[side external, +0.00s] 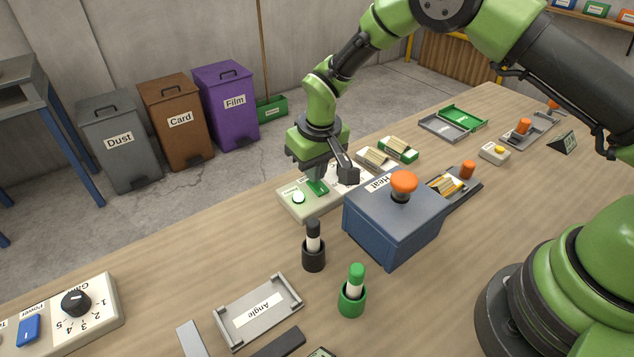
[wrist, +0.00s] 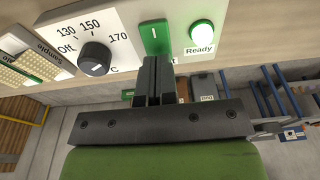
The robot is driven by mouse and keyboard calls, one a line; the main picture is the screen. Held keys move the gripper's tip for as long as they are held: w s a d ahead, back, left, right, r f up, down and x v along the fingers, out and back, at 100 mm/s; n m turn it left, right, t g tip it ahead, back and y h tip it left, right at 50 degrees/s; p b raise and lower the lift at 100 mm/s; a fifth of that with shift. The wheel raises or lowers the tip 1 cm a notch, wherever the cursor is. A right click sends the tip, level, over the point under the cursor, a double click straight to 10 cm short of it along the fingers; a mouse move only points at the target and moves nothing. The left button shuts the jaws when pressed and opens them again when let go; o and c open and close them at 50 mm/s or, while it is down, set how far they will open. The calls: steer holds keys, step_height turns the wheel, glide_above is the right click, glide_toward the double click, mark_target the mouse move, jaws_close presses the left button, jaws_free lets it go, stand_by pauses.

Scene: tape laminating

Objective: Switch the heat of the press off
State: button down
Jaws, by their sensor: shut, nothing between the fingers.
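The heat panel (side external: 325,203) is a pale box near the table's far edge. It carries a green switch (wrist: 155,38), which also shows in the side view (side external: 318,187), and a lit Ready lamp (wrist: 202,33). It also has a black dial (wrist: 95,57) marked Off, 130, 150 and 170; I cannot tell its exact setting. My gripper (wrist: 153,82) is shut and empty, its fingertips at the lower edge of the green switch. I cannot tell whether they touch it. The fingers hide most of the label below the switch.
A blue box with an orange knob (side external: 392,225) stands close to the panel. Sample stacks (side external: 388,155) lie behind. A control box with a blue switch (side external: 75,310) sits at front left.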

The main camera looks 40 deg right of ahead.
steer(key=shift+f, duration=0.45)
steer(key=shift+r, duration=3.55)
steer(key=s+d+r+m+t+y, duration=0.1)
steer(key=s+d+r, duration=0.1)
steer(key=s+r, duration=0.5)
steer(key=s+d+r+m+t, duration=0.1)
steer(key=s+d+r, duration=0.15)
steer(key=r, duration=0.85)
steer(key=s+d+r+m+t+y, duration=0.1)
steer(key=s+r+m+t, duration=0.1)
steer(key=s, duration=1.4)
steer(key=shift+s+d+r+t, duration=0.15)
steer(key=shift+s+r+t, duration=0.2)
steer(key=shift+t, duration=0.35)
